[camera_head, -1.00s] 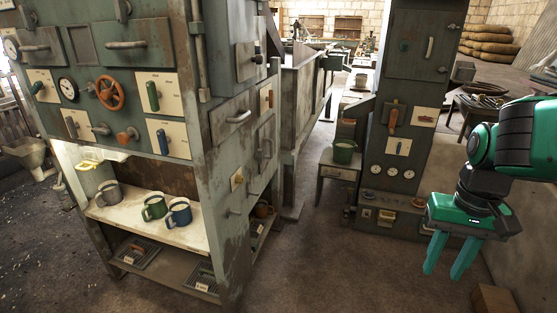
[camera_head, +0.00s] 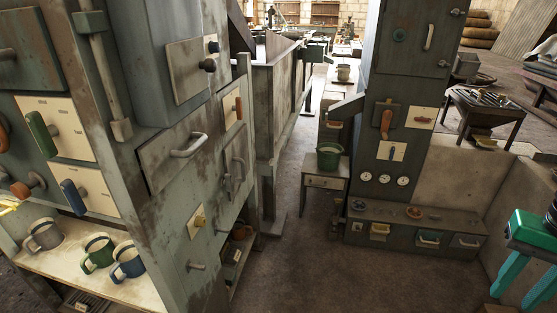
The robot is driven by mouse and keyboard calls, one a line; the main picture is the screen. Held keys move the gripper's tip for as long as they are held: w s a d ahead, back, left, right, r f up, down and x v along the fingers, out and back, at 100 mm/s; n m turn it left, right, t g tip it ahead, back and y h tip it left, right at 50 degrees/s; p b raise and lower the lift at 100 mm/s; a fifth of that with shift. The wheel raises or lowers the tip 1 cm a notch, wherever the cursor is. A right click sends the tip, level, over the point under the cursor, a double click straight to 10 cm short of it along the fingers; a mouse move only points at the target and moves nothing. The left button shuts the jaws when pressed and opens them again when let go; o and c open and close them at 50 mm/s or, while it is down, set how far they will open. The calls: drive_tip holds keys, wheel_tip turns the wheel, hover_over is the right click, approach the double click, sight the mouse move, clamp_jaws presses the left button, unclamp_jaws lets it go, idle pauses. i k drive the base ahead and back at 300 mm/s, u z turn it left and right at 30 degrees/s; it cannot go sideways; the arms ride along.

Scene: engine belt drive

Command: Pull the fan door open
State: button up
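No label that I can read marks a fan door. The tall grey-green cabinet at the back right has a shut upper door (camera_head: 415,38) with a pale upright handle (camera_head: 429,37). The nearer cabinet on the left has a panel with a dark knob (camera_head: 207,65), a drawer-like front with a pale handle (camera_head: 189,145), and a small door with a grey handle (camera_head: 239,168), all looking shut. My green gripper (camera_head: 514,300) is at the lower right edge, partly cut off. Its fingers are apart with nothing between them, well away from both cabinets.
Mugs (camera_head: 98,252) stand on the left cabinet's lower shelf (camera_head: 72,262). A green bucket (camera_head: 329,156) stands on a small stand (camera_head: 326,182) between the cabinets. A table with tools (camera_head: 491,100) is at the right. The floor (camera_head: 315,265) between the cabinets is clear.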

sight(236, 154)
drive_tip(key=u, duration=0.25)
drive_tip(key=i, duration=1)
drive_tip(key=u, duration=0.6)
